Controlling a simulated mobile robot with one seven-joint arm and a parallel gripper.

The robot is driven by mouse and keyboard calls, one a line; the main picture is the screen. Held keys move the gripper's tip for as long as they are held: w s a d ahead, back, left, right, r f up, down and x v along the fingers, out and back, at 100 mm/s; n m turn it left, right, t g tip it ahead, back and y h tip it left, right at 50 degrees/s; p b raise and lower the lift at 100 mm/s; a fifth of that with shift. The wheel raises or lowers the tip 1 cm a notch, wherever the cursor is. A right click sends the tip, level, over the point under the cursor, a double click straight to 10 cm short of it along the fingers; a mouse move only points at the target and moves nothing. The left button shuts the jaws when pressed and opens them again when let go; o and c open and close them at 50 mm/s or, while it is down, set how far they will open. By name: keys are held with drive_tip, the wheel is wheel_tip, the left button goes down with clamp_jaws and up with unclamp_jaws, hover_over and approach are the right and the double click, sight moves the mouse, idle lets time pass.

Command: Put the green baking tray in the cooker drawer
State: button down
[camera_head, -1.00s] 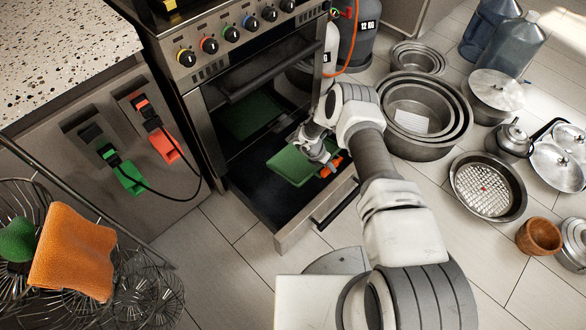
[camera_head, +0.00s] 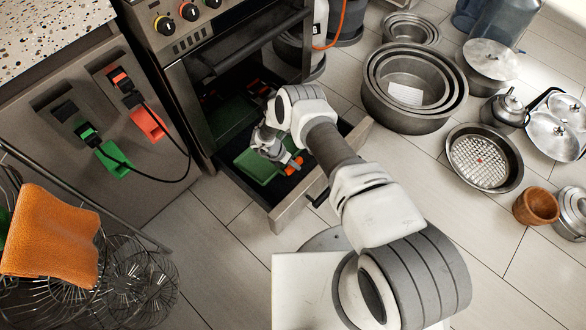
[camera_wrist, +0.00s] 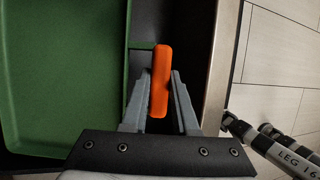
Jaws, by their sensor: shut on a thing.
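The green baking tray (camera_head: 256,168) has orange handles and is within the outline of the open cooker drawer (camera_head: 292,210), near its left side. My gripper (camera_head: 283,160) is shut on the tray's near orange handle. In the wrist view the two grey fingers (camera_wrist: 160,95) stand on either side of the orange handle (camera_wrist: 160,80), and the green tray (camera_wrist: 60,80) fills the left. The tray looks level and low in the drawer; I cannot tell whether it touches the drawer floor. My arm hides part of the drawer's right side.
The dark oven front (camera_head: 240,85) stands above the drawer, with a green patch that looks like a reflection. Nested round pans (camera_head: 415,90) and other cookware stand on the floor to the right. A counter with hanging plugs (camera_head: 110,160) is at the left.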

drive_tip(key=shift+f+b, duration=0.45)
drive_tip(key=shift+f, duration=1)
drive_tip(key=shift+f, duration=0.5)
drive_tip(key=c, duration=0.7)
unclamp_jaws()
drive_tip(key=shift+r, duration=0.55)
drive_tip(key=p+v, duration=0.4)
drive_tip(key=v, duration=0.8)
drive_tip(key=shift+s+p, duration=0.1)
drive_tip(key=shift+p, duration=0.2)
drive_tip(key=shift+s, duration=0.1)
